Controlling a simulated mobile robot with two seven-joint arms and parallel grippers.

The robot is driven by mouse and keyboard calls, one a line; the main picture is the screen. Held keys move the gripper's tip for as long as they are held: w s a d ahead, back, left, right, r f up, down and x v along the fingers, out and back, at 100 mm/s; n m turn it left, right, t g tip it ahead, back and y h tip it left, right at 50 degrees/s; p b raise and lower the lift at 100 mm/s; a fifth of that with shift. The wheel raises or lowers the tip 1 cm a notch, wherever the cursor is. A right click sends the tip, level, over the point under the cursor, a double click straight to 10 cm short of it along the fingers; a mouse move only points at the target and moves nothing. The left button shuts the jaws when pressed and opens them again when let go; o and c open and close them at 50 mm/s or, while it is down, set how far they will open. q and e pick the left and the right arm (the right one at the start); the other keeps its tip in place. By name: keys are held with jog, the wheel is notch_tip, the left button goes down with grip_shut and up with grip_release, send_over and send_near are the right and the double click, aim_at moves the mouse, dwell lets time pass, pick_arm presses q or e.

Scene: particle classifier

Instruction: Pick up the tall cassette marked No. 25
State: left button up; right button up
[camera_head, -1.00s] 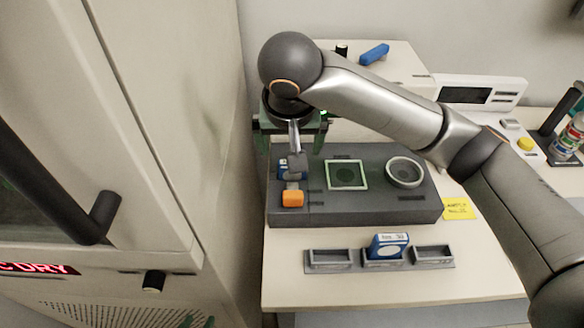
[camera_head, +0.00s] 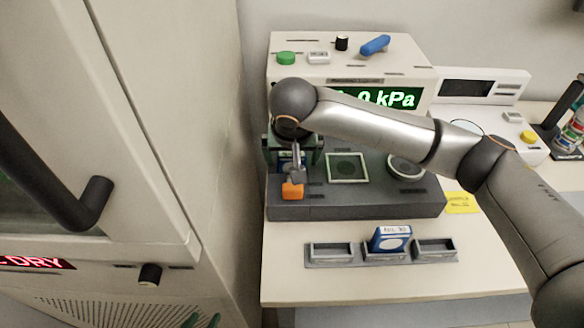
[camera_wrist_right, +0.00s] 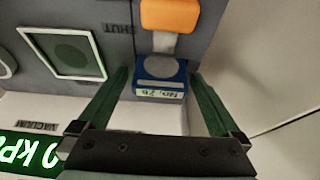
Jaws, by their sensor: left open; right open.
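A blue cassette with a pale label stands in the left seat of the dark grey block (camera_head: 420,205); it shows in the right wrist view (camera_wrist_right: 160,69). Its label is upside down there, starts "No. 2", and its last digit is hard to read. My right gripper (camera_wrist_right: 160,78) is open, its green fingers on either side of this cassette, with gaps visible. In the head view, the right gripper (camera_head: 294,158) is over the block's left end, partly hidden by its arm. A second blue cassette (camera_head: 391,240), labelled No. 30, stands in the rack. Only the green fingertips of my left gripper (camera_head: 201,321) show, apart.
An orange-handled lever (camera_head: 292,190) is beside the seated cassette. A beige instrument (camera_head: 300,72) stands behind; a cabinet (camera_head: 190,130) is close on the left.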

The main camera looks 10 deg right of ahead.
jog(key=c, duration=1.3)
